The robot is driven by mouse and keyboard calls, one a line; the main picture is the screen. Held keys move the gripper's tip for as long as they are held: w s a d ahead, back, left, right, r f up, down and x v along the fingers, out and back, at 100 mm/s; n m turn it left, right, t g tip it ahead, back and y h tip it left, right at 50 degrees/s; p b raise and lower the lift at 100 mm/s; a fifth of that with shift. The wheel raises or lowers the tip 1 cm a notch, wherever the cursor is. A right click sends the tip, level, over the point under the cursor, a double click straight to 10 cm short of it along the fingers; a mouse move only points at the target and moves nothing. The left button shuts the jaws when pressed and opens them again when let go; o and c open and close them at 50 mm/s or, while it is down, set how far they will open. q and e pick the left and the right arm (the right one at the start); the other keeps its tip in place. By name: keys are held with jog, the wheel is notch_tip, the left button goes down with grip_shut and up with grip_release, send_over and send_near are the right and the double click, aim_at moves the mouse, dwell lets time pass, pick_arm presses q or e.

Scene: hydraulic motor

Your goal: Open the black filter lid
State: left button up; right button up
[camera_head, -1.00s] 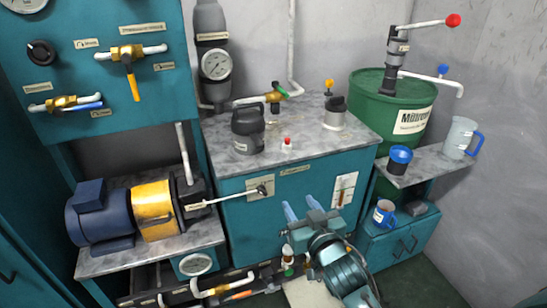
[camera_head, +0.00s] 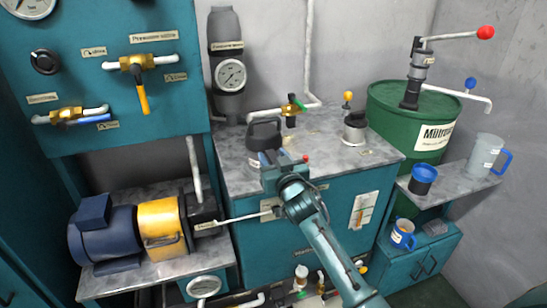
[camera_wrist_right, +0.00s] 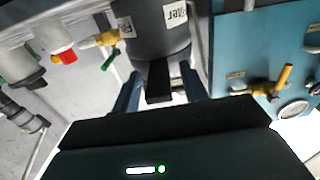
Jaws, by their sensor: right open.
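The black filter lid (camera_head: 264,131) with its raised handle is on the dark filter housing at the left of the grey worktop. My right gripper (camera_head: 270,160) is in front of the filter, and it and its wrist hide the filter's lower part. In the right wrist view the dark filter body (camera_wrist_right: 150,38) carries white "Filter" labels. My right gripper's fingers (camera_wrist_right: 158,92) stand open there, with a black part between them; I cannot tell if they touch it. The lid looks seated on the housing. My left gripper is not in view.
A small red-capped item (camera_head: 305,158) is right beside the gripper. A second filler with a yellow knob (camera_head: 355,130) stands to the right on the worktop (camera_head: 385,152). A pressure gauge (camera_head: 230,75) and pipes are behind. A long lever (camera_head: 245,216) sticks out below left.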

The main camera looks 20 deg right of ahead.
jog(key=shift+w, duration=0.25)
jog(key=shift+c, duration=0.5)
grip_shut()
